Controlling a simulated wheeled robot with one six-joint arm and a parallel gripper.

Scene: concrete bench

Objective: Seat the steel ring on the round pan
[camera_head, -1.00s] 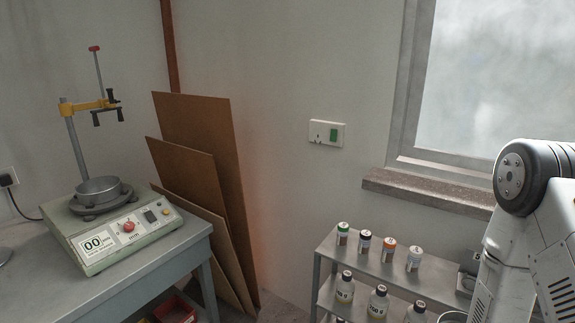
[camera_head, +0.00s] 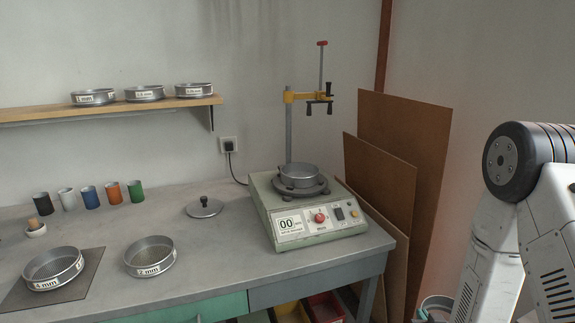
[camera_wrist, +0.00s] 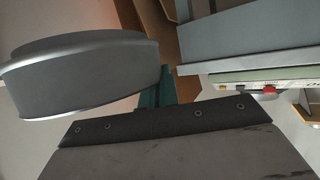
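A grey steel ring (camera_wrist: 80,75) fills the left of the wrist view, close to the camera. A teal finger of my gripper (camera_wrist: 155,92) meets its right edge, and my gripper appears shut on it; the other finger is hidden. In the head view the ring (camera_head: 437,301) shows only partly at the bottom edge, beside my arm. The round pan (camera_head: 300,175) is a shallow grey metal dish on the dark plate of the shaker (camera_head: 320,225), under its yellow clamp. The ring is well apart from the pan, to its lower right.
The shaker's post (camera_head: 289,130) rises behind the pan, with a yellow clamp (camera_head: 305,97) overhead. A lid (camera_head: 204,208) and sieves marked 2 mm (camera_head: 149,257) and 4 mm (camera_head: 53,269) lie on the bench. Brown boards (camera_head: 405,150) lean right of the bench.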

